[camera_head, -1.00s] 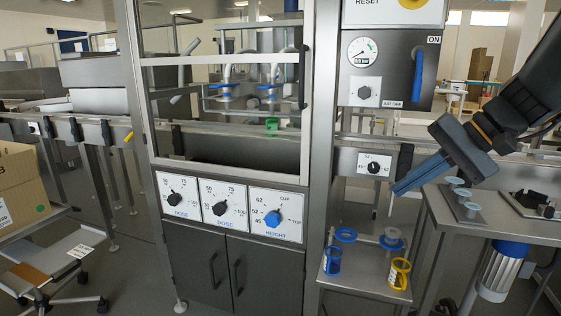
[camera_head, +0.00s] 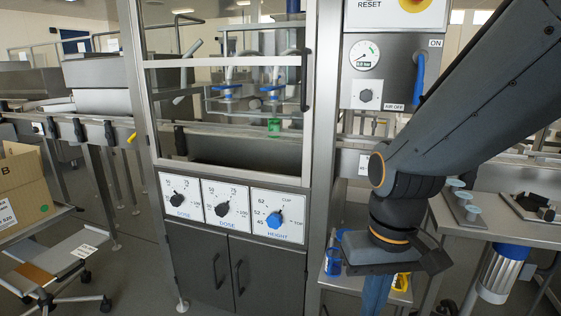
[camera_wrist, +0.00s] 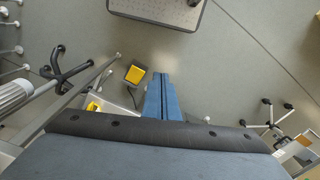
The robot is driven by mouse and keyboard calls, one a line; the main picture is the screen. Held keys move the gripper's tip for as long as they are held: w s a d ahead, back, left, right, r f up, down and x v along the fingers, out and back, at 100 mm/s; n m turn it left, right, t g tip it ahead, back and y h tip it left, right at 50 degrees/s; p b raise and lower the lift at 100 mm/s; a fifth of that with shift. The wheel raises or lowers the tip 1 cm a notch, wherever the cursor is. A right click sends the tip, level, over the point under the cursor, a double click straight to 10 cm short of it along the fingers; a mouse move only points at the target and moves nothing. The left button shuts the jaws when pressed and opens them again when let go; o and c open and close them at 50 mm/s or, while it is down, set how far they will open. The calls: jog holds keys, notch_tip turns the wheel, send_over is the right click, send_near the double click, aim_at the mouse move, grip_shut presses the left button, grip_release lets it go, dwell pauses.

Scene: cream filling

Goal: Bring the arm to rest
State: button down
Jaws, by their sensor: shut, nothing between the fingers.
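My gripper (camera_head: 376,296) hangs at the end of my arm at the lower right in the head view, pointing down. Its blue fingers are together with nothing between them, and they also show in the wrist view (camera_wrist: 160,98) above the grey floor. The fingers are in front of the small steel shelf table and touch nothing that I can see. My forearm reaches in from the upper right and hides part of the panel and rail behind it.
A blue cup (camera_head: 332,262) and a yellow cup (camera_head: 401,282) are partly hidden behind my gripper. The filling machine's cabinet doors (camera_head: 236,268) stand to the left. A side table (camera_head: 500,230) with pale cups is at right. An open carton (camera_head: 25,190) is at far left.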

jog(key=d+r+m+p, duration=0.1)
jog(key=d+r+p, duration=0.3)
jog(key=p, duration=0.6)
jog(key=shift+s+r+p, duration=0.4)
jog(key=shift+s+r, duration=0.05)
jog(key=shift+r, duration=0.5)
jog(key=c, duration=2.5)
grip_release()
